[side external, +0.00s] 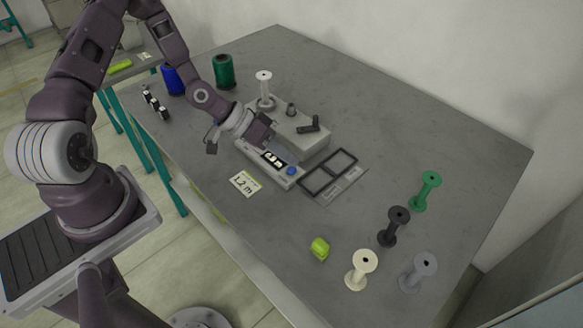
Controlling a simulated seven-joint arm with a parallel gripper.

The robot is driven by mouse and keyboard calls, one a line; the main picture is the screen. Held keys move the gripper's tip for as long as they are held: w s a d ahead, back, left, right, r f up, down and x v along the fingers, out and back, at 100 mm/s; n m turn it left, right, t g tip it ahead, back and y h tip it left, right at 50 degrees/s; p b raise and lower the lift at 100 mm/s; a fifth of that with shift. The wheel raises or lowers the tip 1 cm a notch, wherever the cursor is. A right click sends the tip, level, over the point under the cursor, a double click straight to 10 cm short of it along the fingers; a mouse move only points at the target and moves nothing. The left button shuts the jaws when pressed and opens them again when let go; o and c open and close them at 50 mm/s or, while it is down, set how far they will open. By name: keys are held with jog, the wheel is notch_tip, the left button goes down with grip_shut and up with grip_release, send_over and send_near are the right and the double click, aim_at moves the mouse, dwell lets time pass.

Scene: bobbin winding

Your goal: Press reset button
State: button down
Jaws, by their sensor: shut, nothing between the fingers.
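A light grey winding machine (308,143) stands on the table, with a low front panel. The panel carries a small black-and-white counter (272,159) and a blue round button (291,171) near its right end. I cannot read a label on the button, so I cannot tell if it is the reset button. My gripper (283,151) is shut and empty. It reaches in from the left, low over the panel, just behind the counter and to the upper left of the blue button. I cannot tell whether its tips touch the machine.
A white bobbin (264,88) stands at the machine's back left. A black double frame (329,174) and a "1.2 m" card (244,183) lie in front. Green (223,71) and blue (172,79) thread cones stand behind. Several loose bobbins and a lime-green object (319,249) are at front right.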

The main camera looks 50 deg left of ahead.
aim_at(287, 169)
jog(key=shift+f, duration=0.35)
jog(key=shift+f, duration=0.5)
dwell(0.5)
jog(key=shift+r, duration=0.9)
jog(key=shift+r, duration=2.55)
